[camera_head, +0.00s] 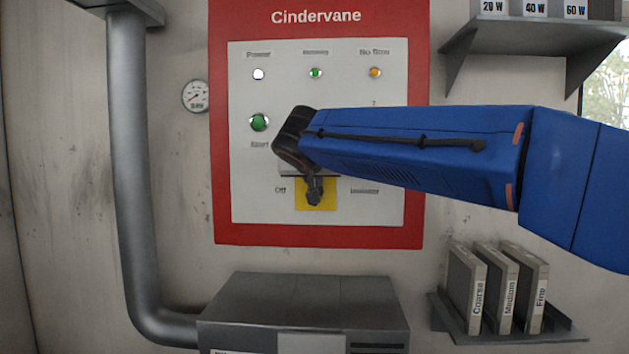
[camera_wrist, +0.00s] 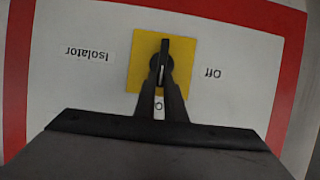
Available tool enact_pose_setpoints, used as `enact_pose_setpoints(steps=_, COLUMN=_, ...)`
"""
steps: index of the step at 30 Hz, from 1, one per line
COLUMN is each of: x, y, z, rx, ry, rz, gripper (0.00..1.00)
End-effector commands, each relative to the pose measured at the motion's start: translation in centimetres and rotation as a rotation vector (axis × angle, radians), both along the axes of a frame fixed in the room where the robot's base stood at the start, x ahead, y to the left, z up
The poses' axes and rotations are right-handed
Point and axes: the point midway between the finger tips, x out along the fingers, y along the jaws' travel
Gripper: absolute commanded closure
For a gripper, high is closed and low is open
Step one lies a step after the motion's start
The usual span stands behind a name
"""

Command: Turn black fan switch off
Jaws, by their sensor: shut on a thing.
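A black rotary switch handle (camera_wrist: 165,46) stands on a yellow square plate (camera_wrist: 142,62), which also shows on the panel in the head view (camera_head: 328,201). In the wrist view, which is upside down to the lettering, the handle lies along the vertical. My gripper (camera_wrist: 161,76) is shut on the handle, one finger on each side; in the head view it is at the yellow plate (camera_head: 313,190). An "Off" label (camera_wrist: 212,72) and an "Isolator" label (camera_wrist: 86,54) flank the plate. The handle is mostly hidden in the head view.
The red-framed Cindervane panel (camera_head: 235,215) carries a green start button (camera_head: 259,122) and small lamps (camera_head: 316,73). My arm hides its right middle. A grey box (camera_head: 300,300) is below; shelves (camera_head: 520,38) and a rack of plates (camera_head: 497,290) are at right.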

Motion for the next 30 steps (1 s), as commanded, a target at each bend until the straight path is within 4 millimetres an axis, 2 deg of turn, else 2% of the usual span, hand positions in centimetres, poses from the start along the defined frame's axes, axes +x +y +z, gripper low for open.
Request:
enact_pose_setpoints(steps=11, x=0.0, y=0.8, z=-0.1, rx=-0.169, ry=0.006, rz=0.002, gripper=1.00)
enact_pose_setpoints(steps=30, x=0.1, y=2.7, z=-1.0, rx=-0.766, ry=0.024, rz=0.002, gripper=1.00)
